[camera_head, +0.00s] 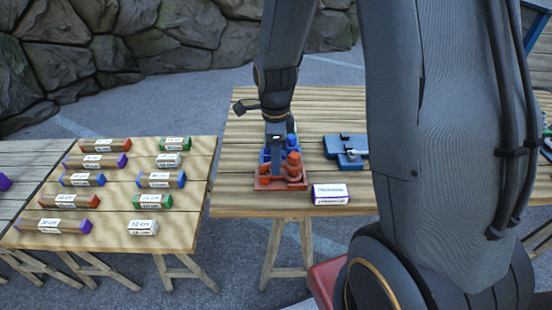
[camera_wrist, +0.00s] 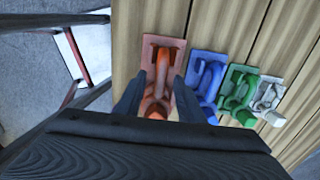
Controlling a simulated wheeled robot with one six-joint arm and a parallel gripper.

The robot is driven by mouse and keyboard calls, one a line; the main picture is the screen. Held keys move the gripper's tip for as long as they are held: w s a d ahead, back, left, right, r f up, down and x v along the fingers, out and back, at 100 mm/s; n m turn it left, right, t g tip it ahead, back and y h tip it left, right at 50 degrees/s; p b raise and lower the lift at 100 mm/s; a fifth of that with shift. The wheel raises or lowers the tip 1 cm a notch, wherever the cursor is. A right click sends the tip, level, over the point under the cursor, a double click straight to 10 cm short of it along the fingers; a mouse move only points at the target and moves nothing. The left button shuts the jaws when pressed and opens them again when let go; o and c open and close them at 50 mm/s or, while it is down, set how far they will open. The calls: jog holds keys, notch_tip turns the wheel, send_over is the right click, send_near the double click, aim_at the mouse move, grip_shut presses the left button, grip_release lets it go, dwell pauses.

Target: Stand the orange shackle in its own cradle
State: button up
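The orange shackle (camera_head: 294,165) is at the orange cradle plate (camera_head: 268,184) at the near end of a row on the middle table. In the wrist view the orange shackle (camera_wrist: 160,86) appears over its orange plate (camera_wrist: 166,42), its bow toward the top. Whether it is fully seated I cannot tell. My gripper (camera_wrist: 158,90) has its dark fingers spread on either side of the shackle, with no clear contact. In the head view my gripper (camera_head: 276,145) comes down from above, its fingers partly hidden among the shackles.
Blue (camera_wrist: 207,78), green (camera_wrist: 238,88) and pale grey (camera_wrist: 266,100) shackles on matching plates stand close to the right in the wrist view. A labelled box (camera_head: 330,194) and a blue-grey fixture (camera_head: 345,147) are nearby. The left table (camera_head: 120,190) carries several labelled blocks.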

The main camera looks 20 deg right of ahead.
jog(key=shift+r+b, duration=0.8)
jog(key=shift+r, duration=3.1)
jog(key=shift+s+f+n, duration=0.1)
jog(key=shift+s+n, duration=0.3)
jog(key=shift+n, duration=0.5)
jog(key=s+f+n+t+b, duration=0.1)
jog(key=s+n, duration=0.7)
jog(key=n, duration=1.1)
jog(key=shift+s+f+n, duration=0.25)
jog(key=shift+f+n, duration=0.15)
jog(key=shift+f, duration=0.15)
